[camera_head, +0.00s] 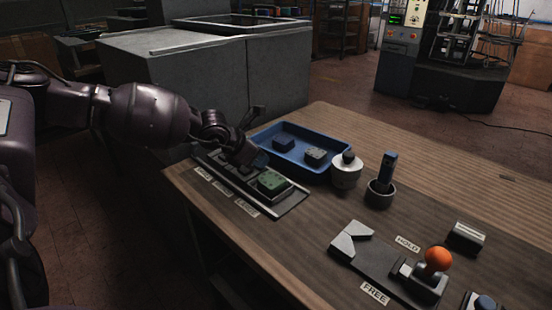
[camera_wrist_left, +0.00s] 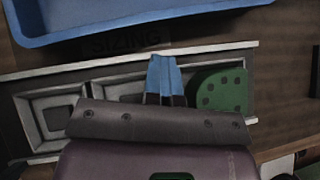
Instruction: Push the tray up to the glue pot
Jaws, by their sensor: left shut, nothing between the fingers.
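The blue tray (camera_head: 290,164) lies near the back edge of the table, and its near side shows in the left wrist view (camera_wrist_left: 130,28). The glue pot (camera_head: 346,175), white with a dark round knob, stands by the tray's right end; I cannot tell whether they touch. My left gripper (camera_head: 261,160) is shut and empty, its blue fingertips (camera_wrist_left: 164,72) together above the slotted rack, on the near side of the tray and apart from it in the wrist view. My right gripper is not in view.
The tray holds a dark blue block (camera_head: 284,144) and a grey-green block (camera_head: 315,155). The labelled rack (camera_head: 292,204) holds a green block (camera_head: 271,182). A dark cup (camera_head: 380,194) stands right of the pot. A clamp with an orange knob (camera_head: 437,259) is at front right.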

